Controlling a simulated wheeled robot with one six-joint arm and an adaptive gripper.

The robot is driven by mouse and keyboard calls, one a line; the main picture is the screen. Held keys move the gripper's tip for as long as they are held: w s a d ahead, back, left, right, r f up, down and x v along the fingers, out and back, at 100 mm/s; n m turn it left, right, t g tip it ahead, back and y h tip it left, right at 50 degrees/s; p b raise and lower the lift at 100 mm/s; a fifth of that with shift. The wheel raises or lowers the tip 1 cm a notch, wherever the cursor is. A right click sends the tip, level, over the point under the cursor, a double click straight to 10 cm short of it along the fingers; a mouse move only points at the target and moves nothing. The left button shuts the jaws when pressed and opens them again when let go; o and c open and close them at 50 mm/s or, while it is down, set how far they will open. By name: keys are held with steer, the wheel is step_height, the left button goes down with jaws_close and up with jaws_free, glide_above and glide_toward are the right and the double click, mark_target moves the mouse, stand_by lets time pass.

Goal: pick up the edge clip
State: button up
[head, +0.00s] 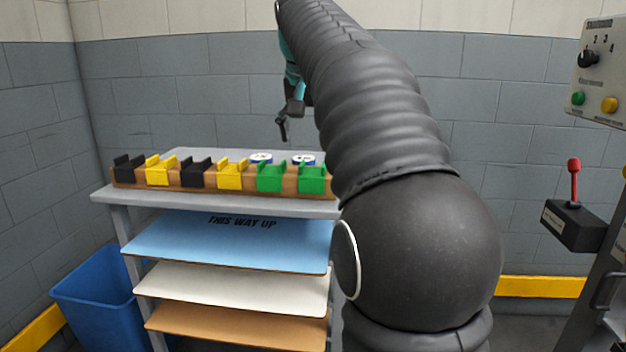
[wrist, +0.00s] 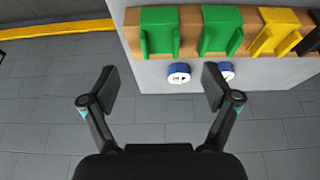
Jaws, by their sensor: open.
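Several U-shaped edge clips sit in a row on a wooden bar (head: 122,176) on the top shelf. From the left in the head view they are black (head: 128,172), yellow (head: 158,172), black (head: 195,174), yellow (head: 231,175), green (head: 270,178) and green (head: 312,179). The wrist view shows the order reversed, with the green clips (wrist: 160,32) at left and a yellow clip (wrist: 275,32) to their right. My gripper (wrist: 158,88) is open and empty. In the head view it hangs above and behind the row, apart from every clip.
Two blue-and-white round items (head: 261,158) stand on the grey top shelf (head: 108,196) behind the bar. Blue, white and brown boards (head: 225,243) lie on lower shelves. A blue bin (head: 88,290) is at left. A control panel (head: 600,75) and red lever (head: 573,180) are at right.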

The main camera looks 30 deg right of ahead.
mark_target(313, 172)
steer(key=b+x, duration=0.1)
steer(key=x, duration=0.7)
steer(key=shift+w+d+b, duration=0.1)
steer(key=shift+d+b, duration=0.1)
steer(key=shift+b, duration=0.1)
steer(key=c, duration=1.1)
